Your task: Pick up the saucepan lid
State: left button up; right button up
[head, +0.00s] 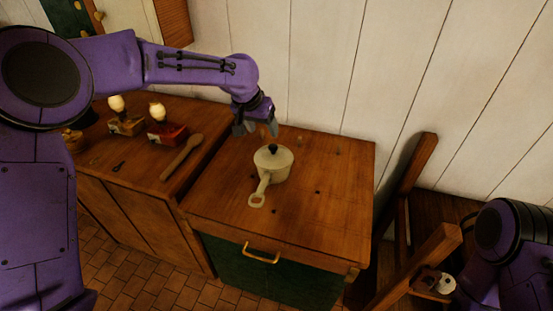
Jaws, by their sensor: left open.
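The saucepan lid (266,158) is cream with a dark round knob (272,149) and lies on top of the saucepan (279,175). The saucepan stands on a wooden cabinet top (325,185), its handle pointing toward the front and slightly left. My left gripper (255,128) is open and empty, its fingers pointing down, above and behind the lid, a little to the left of the knob. It appears apart from the lid.
A white plank wall (330,70) stands close behind. A wooden railing (415,165) is at the right.

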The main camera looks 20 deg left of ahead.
pick_arm(q)
jog(key=f, duration=0.1)
send_over(272, 147)
jog(key=s, duration=0.2)
jog(key=f, duration=0.4)
jog(key=shift+s+a+f, duration=0.15)
jog(key=shift+a+f, duration=0.2)
jog(key=p+x, duration=0.2)
jog(key=x, duration=0.3)
jog(key=shift+r, duration=0.1)
jog(key=shift+w+f, duration=0.3)
jog(key=shift+f, duration=0.1)
jog(key=shift+s+r, duration=0.1)
jog(key=shift+s, duration=0.05)
jog(key=c, duration=0.4)
grip_shut()
pick_arm(e)
jog(key=shift+w+r, duration=0.3)
jog(key=shift+r, duration=0.4)
